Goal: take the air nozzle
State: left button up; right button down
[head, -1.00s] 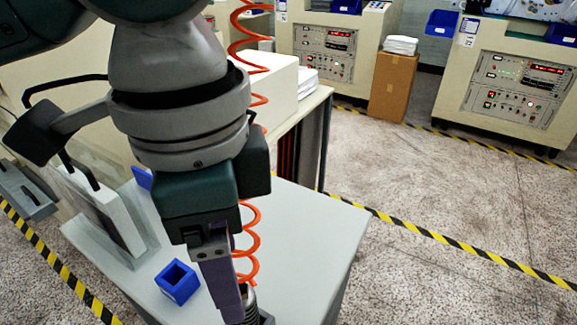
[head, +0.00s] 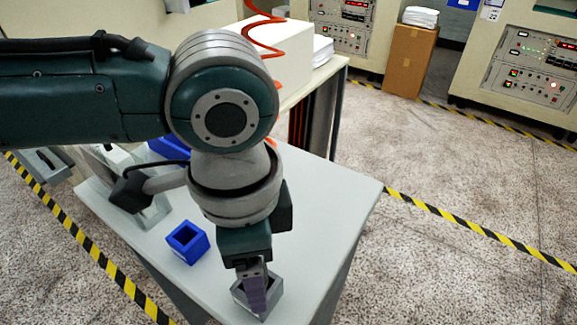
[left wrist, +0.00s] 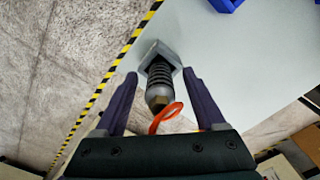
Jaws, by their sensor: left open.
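The air nozzle (left wrist: 159,78), dark and ribbed with a brass end and an orange hose (left wrist: 165,118), stands in a grey square holder (left wrist: 157,52) in the left wrist view. My left gripper (left wrist: 159,75) is open, with one purple finger on each side of the nozzle; I cannot tell whether either touches it. In the head view my left gripper (head: 258,298) points down at the grey holder (head: 274,286) near the table's front corner. There the nozzle is hidden behind the gripper. My right gripper is not in view.
A blue square holder (head: 187,242) stands left of the gripper on the grey table (head: 325,205). The orange coiled hose (head: 262,32) hangs behind my arm. The table's right side is clear. Machines and a cardboard box (head: 408,60) stand at the back.

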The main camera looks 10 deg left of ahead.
pick_arm(q)
grip_shut()
dwell(0.4)
jog(key=shift+r, duration=0.1)
